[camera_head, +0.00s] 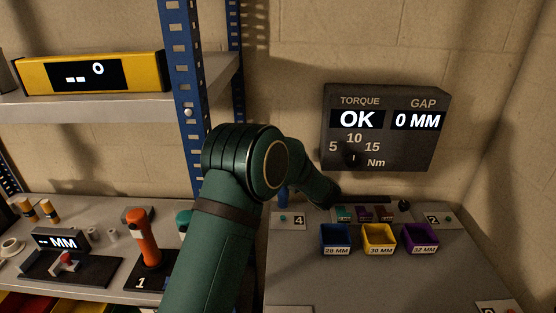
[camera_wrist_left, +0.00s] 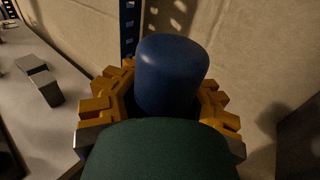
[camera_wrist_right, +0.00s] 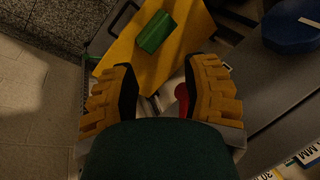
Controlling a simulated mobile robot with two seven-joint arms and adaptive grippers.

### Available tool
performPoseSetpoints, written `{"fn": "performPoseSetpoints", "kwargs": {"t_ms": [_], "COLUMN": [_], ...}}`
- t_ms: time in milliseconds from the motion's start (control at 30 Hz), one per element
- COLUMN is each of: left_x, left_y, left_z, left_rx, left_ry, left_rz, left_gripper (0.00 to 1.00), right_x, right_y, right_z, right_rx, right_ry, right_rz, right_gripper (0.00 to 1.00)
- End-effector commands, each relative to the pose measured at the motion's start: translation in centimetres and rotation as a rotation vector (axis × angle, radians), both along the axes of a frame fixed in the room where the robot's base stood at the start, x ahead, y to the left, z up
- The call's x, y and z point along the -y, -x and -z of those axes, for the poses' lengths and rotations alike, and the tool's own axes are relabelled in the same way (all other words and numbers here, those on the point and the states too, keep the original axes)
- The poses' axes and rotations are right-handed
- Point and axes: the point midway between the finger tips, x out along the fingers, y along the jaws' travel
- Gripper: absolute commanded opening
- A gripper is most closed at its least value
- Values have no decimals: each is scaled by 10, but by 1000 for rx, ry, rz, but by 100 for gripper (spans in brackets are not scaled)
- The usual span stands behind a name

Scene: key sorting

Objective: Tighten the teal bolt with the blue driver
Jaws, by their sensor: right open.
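In the left wrist view, the blue driver's rounded handle (camera_wrist_left: 172,72) stands between the fingers of my left gripper (camera_wrist_left: 165,100). The fingers appear shut on it; its lower end is hidden. In the head view, my green arm covers the left gripper. A small blue upright piece (camera_head: 283,197) shows beside the arm; I cannot tell whether it is this handle. A teal piece (camera_head: 343,212) sits in the strip at the back of the right bench and may be the teal bolt. My right gripper (camera_wrist_right: 165,90) is open and empty, seen only in its wrist view.
The wall display (camera_head: 386,127) reads torque OK and gap 0 MM. Blue (camera_head: 336,249), yellow (camera_head: 379,249) and purple (camera_head: 419,249) bins sit on the right bench. An orange handle (camera_head: 147,250) stands at left. A green block (camera_wrist_right: 156,31) lies on a yellow surface beyond my right gripper.

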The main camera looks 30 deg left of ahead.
Motion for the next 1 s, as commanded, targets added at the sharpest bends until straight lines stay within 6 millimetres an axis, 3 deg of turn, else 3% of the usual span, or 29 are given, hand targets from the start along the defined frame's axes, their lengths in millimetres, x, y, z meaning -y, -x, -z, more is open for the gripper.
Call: {"fn": "performPoseSetpoints", "kwargs": {"t_ms": [500, 1000], "left_x": [1, 0], "left_y": [0, 0], "left_z": [43, 45], "left_rx": [1, 2], "left_ry": [0, -1], "left_rz": [1, 0], "left_gripper": [0, 0], "right_x": [-2, -2], "right_y": [9, 10], "right_z": [29, 30], "right_rx": [-19, -22], "right_ry": [-5, -5], "right_rz": [-16, -17], "right_gripper": [47, 47]}}
